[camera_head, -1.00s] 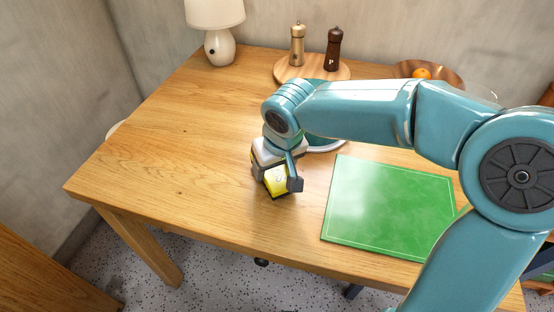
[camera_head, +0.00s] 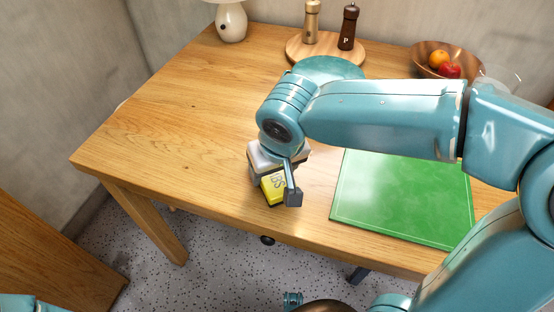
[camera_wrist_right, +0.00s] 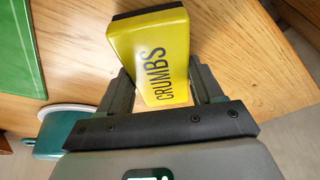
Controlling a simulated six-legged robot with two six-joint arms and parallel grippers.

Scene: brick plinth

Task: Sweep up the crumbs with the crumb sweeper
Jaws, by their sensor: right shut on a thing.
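The crumb sweeper (camera_head: 270,191) is a yellow block with a dark underside, low over the wooden table near its front edge. In the right wrist view the sweeper (camera_wrist_right: 152,50) shows the black word CRUMBS on its yellow face. My right gripper (camera_head: 277,184) is shut on the sweeper, with one dark finger on each side of it. I cannot tell whether the sweeper touches the tabletop. I can make out no crumbs in either view; the sweeper, gripper and arm cover part of the table. My left gripper is not in view.
A green board (camera_head: 405,200) lies right of the sweeper. A lamp (camera_head: 231,22) stands at the back left. The left tabletop (camera_head: 185,110) looks clear.

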